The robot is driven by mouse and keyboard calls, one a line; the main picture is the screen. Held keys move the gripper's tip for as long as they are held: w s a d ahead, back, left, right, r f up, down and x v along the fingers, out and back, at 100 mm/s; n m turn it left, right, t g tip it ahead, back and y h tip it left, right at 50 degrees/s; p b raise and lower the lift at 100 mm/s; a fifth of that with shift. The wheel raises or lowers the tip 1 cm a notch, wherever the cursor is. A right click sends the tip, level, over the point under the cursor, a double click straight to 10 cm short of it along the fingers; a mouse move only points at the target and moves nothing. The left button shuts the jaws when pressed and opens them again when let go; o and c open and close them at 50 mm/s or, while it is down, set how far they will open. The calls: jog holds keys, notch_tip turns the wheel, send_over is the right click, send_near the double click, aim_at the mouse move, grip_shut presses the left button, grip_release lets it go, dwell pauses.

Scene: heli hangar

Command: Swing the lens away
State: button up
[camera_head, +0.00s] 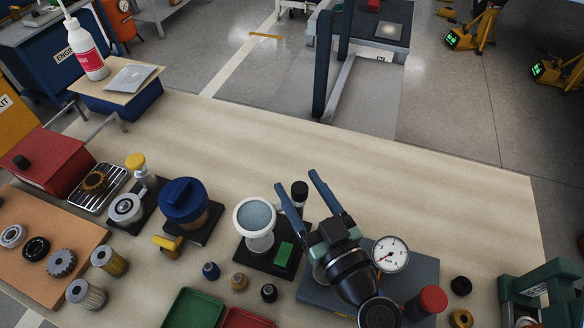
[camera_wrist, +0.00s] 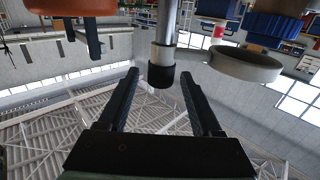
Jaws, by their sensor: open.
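The lens (camera_head: 255,215) is a round pale-blue glass in a white ring, over a black base (camera_head: 247,252) with a green pad. A black-capped handle (camera_head: 299,190) stands just right of the lens. My gripper (camera_head: 297,179) is open, its dark fingers apart. In the wrist view, the black handle end (camera_wrist: 162,76) shows between the fingertips of my gripper (camera_wrist: 159,70), with gaps on both sides and no contact visible. The lens ring (camera_wrist: 245,65) shows to the right there. My gripper and wrist hide part of the bench and the base's right side.
A dial gauge (camera_head: 390,254) stands right of my wrist. A blue canister (camera_head: 184,201) and yellow-handled item (camera_head: 168,243) stand left of the lens. Small bottles (camera_head: 240,282), a green tray (camera_head: 193,308) and a red tray (camera_head: 246,319) lie in front. The bench behind is clear.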

jog(key=x, duration=0.3)
jog(key=shift+w+a, duration=0.15)
jog(key=shift+w, duration=0.2)
grip_shut()
dwell(1.2)
